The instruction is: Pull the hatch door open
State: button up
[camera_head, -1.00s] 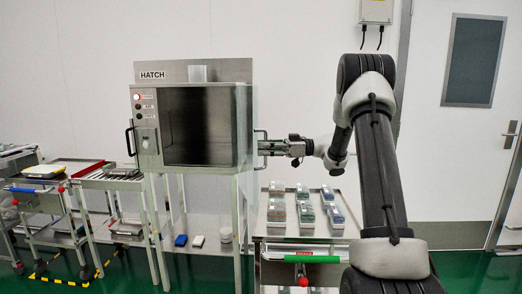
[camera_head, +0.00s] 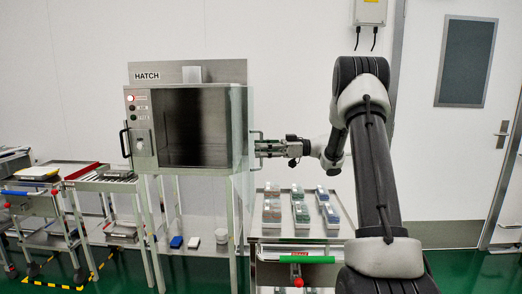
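The steel hatch (camera_head: 189,72) stands left of centre on a tall frame, with a dark front window or opening (camera_head: 197,125). I cannot clearly tell whether its door is shut or ajar. A bar handle (camera_head: 253,132) sticks out at its right edge. A second dark handle (camera_head: 124,143) is on the left side. My gripper (camera_head: 257,149) reaches in from the right, level, with its fingertips at the right-hand handle. The fingers overlap the handle in the picture. They are too small to show whether they are closed on it.
A cart (camera_head: 295,238) with several small boxes and a green push bar stands below my arm. More trolleys (camera_head: 95,184) stand left of the hatch. A white room door (camera_head: 455,135) is at the right. Green floor shows at the lower right.

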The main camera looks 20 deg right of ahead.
jog(key=v, duration=1.1)
jog(key=shift+d, duration=0.3)
